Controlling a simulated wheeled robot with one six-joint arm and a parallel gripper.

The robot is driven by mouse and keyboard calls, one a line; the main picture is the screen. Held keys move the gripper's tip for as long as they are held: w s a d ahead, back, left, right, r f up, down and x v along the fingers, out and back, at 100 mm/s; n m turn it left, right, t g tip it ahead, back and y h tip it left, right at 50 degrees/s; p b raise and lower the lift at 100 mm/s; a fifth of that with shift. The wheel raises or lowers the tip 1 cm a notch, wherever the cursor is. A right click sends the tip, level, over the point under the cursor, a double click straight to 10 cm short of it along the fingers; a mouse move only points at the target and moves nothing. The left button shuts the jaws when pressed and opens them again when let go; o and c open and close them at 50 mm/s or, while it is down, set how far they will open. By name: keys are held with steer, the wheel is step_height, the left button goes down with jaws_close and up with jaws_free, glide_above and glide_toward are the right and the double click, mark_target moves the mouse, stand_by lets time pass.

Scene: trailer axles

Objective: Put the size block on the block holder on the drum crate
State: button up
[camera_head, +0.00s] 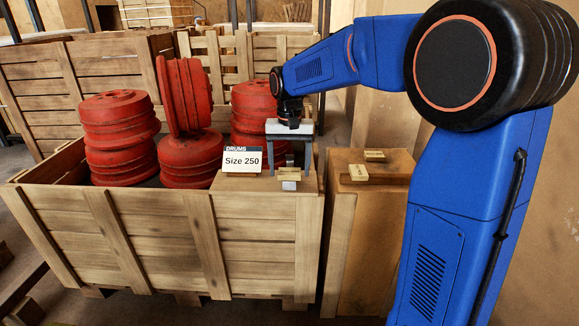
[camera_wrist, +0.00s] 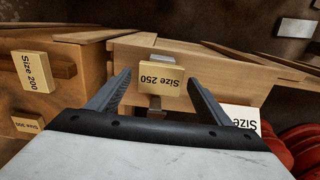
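The size block (camera_head: 289,174), a small wooden block, is at the front right corner of the drum crate (camera_head: 255,230). Its label reads "Size 250" upside down in the wrist view (camera_wrist: 160,78). A small pale metal piece, seemingly the block holder (camera_head: 289,186), shows just below the block in the head view; the block appears to rest on it. My gripper (camera_head: 290,166) is over this corner, pointing down. In the wrist view its two fingers (camera_wrist: 158,82) stand apart on either side of the block, with a visible gap at each side.
A "DRUMS Size 250" sign (camera_head: 242,160) stands left of the block on the crate. Red drums (camera_head: 190,150) stack inside the crate. A wooden box (camera_head: 370,230) at right carries the other blocks, including "Size 200" (camera_wrist: 34,72) and "Size 300" (camera_wrist: 27,125).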

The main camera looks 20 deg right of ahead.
mark_target(289, 171)
steer(key=shift+r, duration=0.15)
step_height(289, 171, up, 12)
steer(key=s+d+f+n+t, duration=0.1)
steer(key=s+d+f, duration=0.1)
steer(key=s, duration=0.8)
steer(key=s+d+f+n+t, duration=0.1)
steer(key=s+d+f+t, duration=0.15)
steer(key=s, duration=0.65)
steer(key=s+d+f+n+t, duration=0.1)
steer(key=s+d+f, duration=0.1)
steer(key=s+f, duration=0.8)
steer(key=s, duration=0.4)
steer(key=shift+s+d+f+n, duration=0.25)
steer(key=shift+f+n, duration=0.05)
steer(key=shift+d, duration=0.25)
